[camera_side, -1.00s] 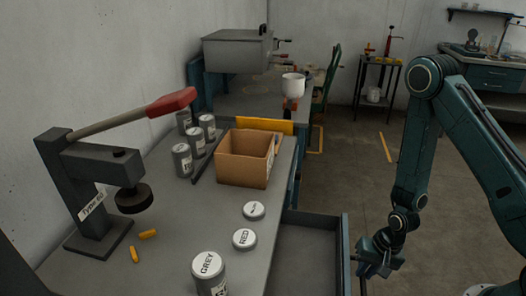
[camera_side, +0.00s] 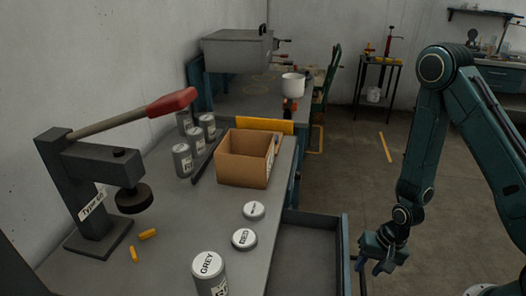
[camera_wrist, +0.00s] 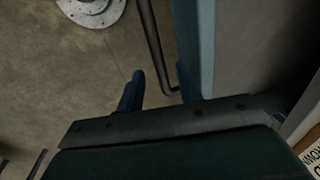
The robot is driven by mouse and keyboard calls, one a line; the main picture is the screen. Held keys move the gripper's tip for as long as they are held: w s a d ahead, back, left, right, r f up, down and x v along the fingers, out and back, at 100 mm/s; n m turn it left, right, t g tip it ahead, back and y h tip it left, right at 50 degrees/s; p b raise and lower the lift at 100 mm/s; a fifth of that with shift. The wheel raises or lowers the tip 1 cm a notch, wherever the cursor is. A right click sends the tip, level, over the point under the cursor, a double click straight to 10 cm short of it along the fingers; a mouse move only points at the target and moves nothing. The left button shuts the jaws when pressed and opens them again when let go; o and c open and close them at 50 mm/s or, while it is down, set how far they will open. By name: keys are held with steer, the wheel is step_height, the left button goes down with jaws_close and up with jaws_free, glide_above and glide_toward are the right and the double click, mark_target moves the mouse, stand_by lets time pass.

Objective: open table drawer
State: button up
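The table drawer (camera_side: 307,262) is grey inside with a blue-grey front panel (camera_side: 345,250). It stands pulled out from the right side of the grey table (camera_side: 165,262). Its dark bar handle (camera_wrist: 153,45) runs along the front panel, which also shows in the wrist view (camera_wrist: 207,45). My gripper (camera_side: 375,266) is just outside the drawer front, by the handle. In the wrist view my gripper (camera_wrist: 158,88) has its two fingers apart, with the handle bar's end between them in the picture. Neither finger visibly presses on the bar. Whether the fingertips are above or around it, I cannot tell.
The floor (camera_side: 345,180) right of the table is largely clear.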

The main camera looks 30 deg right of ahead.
steer(key=shift+s+d+r, duration=0.1)
steer(key=shift+d+r, duration=0.05)
steer(key=shift+r, duration=0.7)
steer(key=shift+s+d+r, duration=0.1)
steer(key=shift+r, duration=0.8)
steer(key=shift+s+d+r, duration=0.1)
steer(key=shift+d+r, duration=0.05)
steer(key=shift+r, duration=0.7)
step_height(320, 180, up, 18)
steer(key=n+t+h, duration=0.1)
steer(key=n+t, duration=0.1)
steer(key=n, duration=0.3)
steer(key=s+a+r+n+t, duration=0.1)
steer(key=s+r+n, duration=0.3)
steer(key=s+r, duration=0.6)
step_height(320, 180, up, 4)
steer(key=shift+a+t+h, duration=0.2)
steer(key=shift+t+h, duration=0.1)
steer(key=shift+t, duration=0.2)
